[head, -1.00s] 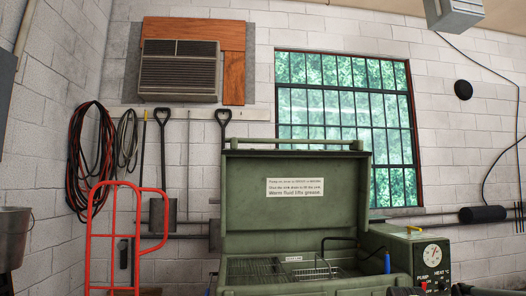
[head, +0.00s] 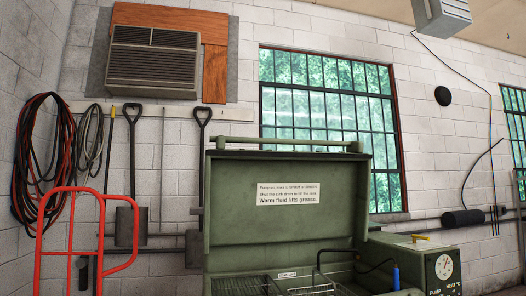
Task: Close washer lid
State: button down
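The green parts washer stands at the bottom middle of the head view, with its lid (head: 228,217) raised upright behind the basin. A white label (head: 288,194) is on the lid's inner face, and a green bar (head: 240,144) runs along its top edge. Inside the open basin I see a wire rack (head: 238,285), a wire basket and a bent dark spout. A control box (head: 442,268) with a round dial is at the washer's right. My gripper is not in view.
A red hand truck (head: 102,230) stands at the left, close to the washer. Coiled hoses (head: 40,165) and long-handled shovels (head: 133,185) hang on the block wall behind. A gridded window (head: 330,120) is behind the washer; the floor is out of view.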

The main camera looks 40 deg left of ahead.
aim_at(268, 196)
jog(key=z, duration=0.85)
jog(key=k, duration=2)
jog(key=u, duration=2.55)
jog(key=i, duration=0.9)
jog(key=z, duration=0.05)
